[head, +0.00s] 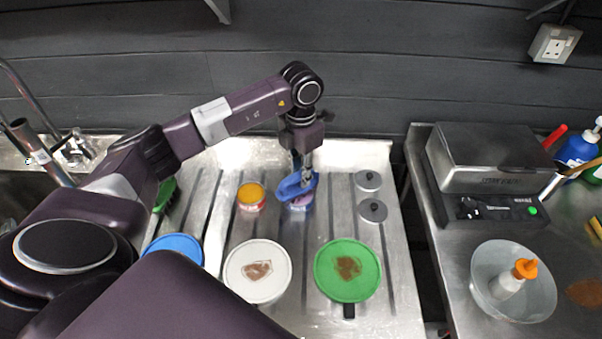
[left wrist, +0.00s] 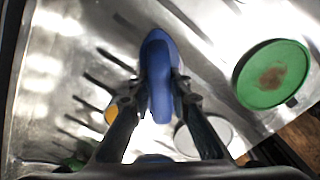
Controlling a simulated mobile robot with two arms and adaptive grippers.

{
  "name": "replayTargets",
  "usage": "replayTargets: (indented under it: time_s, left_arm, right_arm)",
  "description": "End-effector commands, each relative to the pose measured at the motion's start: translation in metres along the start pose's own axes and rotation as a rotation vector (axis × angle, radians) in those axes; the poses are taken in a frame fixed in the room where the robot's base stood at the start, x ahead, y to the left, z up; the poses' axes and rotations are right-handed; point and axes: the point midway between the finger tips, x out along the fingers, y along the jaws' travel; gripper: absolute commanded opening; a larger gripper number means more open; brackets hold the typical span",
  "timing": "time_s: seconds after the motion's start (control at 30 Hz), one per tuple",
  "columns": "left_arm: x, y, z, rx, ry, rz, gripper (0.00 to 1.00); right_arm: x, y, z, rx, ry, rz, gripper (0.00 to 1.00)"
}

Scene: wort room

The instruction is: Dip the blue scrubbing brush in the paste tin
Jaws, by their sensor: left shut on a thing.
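The blue scrubbing brush (head: 292,188) is held in my left gripper (head: 304,172), which is shut on it. In the left wrist view the blue brush (left wrist: 158,68) lies between the two fingers. In the head view the brush is directly over a small pinkish tin (head: 299,206) on the metal drainboard and hides most of its top. I cannot tell whether the bristles touch its contents. A second tin with orange-yellow contents (head: 251,195) stands just left of it, apart from the brush. My right gripper is not in view.
A green brush (head: 166,194) lies at the left. Blue (head: 174,247), white (head: 241,283) and green (head: 330,283) plates lie along the front; the white and green ones have brown stains. Two grey lidded pots (head: 368,181) (head: 373,210) stand right of the brush.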

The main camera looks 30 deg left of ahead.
Motion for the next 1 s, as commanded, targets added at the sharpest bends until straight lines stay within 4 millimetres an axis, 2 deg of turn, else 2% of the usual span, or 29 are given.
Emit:
replayTargets:
  time_s: [0.1, 0.7, 1.0]
  left_arm:
    - [-0.014, 0.001, 0.001, 0.000, -0.003, 0.001, 0.00]
    - [-0.062, 0.001, 0.001, -0.001, -0.003, 0.002, 0.00]
    - [-0.066, 0.000, 0.000, -0.001, -0.003, 0.001, 0.00]
  right_arm:
    - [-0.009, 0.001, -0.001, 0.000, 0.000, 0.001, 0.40]
    - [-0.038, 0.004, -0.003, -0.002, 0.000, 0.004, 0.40]
    - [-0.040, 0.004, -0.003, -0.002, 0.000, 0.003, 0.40]
